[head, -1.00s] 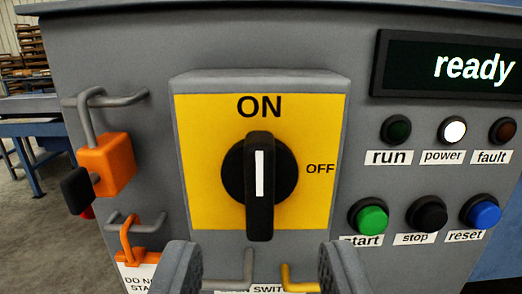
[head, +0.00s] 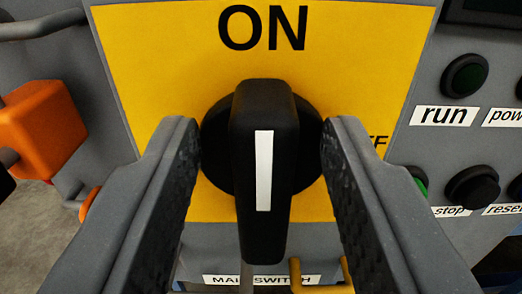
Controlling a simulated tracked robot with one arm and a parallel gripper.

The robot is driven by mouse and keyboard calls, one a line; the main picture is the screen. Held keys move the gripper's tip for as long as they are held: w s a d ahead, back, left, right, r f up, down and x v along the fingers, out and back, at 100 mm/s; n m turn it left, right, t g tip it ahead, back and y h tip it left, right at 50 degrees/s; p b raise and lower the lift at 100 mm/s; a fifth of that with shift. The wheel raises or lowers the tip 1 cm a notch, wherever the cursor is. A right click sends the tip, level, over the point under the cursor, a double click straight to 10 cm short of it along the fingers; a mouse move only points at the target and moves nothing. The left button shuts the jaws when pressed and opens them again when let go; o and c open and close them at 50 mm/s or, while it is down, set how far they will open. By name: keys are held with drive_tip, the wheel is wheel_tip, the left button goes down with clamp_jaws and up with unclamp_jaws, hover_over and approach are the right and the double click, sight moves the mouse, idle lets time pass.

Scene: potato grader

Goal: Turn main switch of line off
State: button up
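The main switch is a black rotary handle (head: 264,225) on a yellow plate (head: 150,60). Its white line is upright and its long grip stands vertical, in line with the word ON above. The word OFF at the right of the plate is mostly hidden behind my right finger. My gripper (head: 262,150) is open, with one finger on each side of the handle. Gaps show between the fingers and the grip. A MAIN SWITCH label (head: 262,280) sits below the plate.
An orange padlock (head: 42,130) hangs at the left of the panel. A dark run lamp (head: 464,75) and a black stop button (head: 472,187) are at the right, with the green start button (head: 418,180) partly behind my finger. A yellow hook (head: 297,275) is below the handle.

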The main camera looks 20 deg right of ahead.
clamp_jaws()
drive_tip(key=m+b, duration=0.3)
drive_tip(key=shift+s+d+f+m, duration=0.15)
drive_tip(key=shift+f+m, duration=0.1)
drive_tip(key=shift+m, duration=0.15)
drive_tip(key=m+b, duration=0.1)
drive_tip(key=m, duration=0.1)
drive_tip(key=m+b, duration=0.2)
drive_tip(key=m, duration=0.1)
drive_tip(key=shift+d+f+m+b, duration=0.15)
drive_tip(key=shift+d+m+b, duration=0.15)
drive_tip(key=shift+b, duration=0.1)
drive_tip(key=shift+s+d+f+m+b, duration=0.1)
drive_tip(key=shift+f+m+b, duration=0.1)
drive_tip(key=shift+m+b, duration=0.95)
drive_tip(key=shift+w+d+f+m+b, duration=0.15)
drive_tip(key=shift+m+b, duration=0.45)
drive_tip(key=shift+m, duration=1.05)
drive_tip(key=shift+s+d+f+m+b, duration=0.1)
drive_tip(key=shift+s+f+m+b, duration=0.1)
drive_tip(key=shift+m+b, duration=0.95)
drive_tip(key=shift+f+m, duration=0.1)
drive_tip(key=shift+m, duration=0.35)
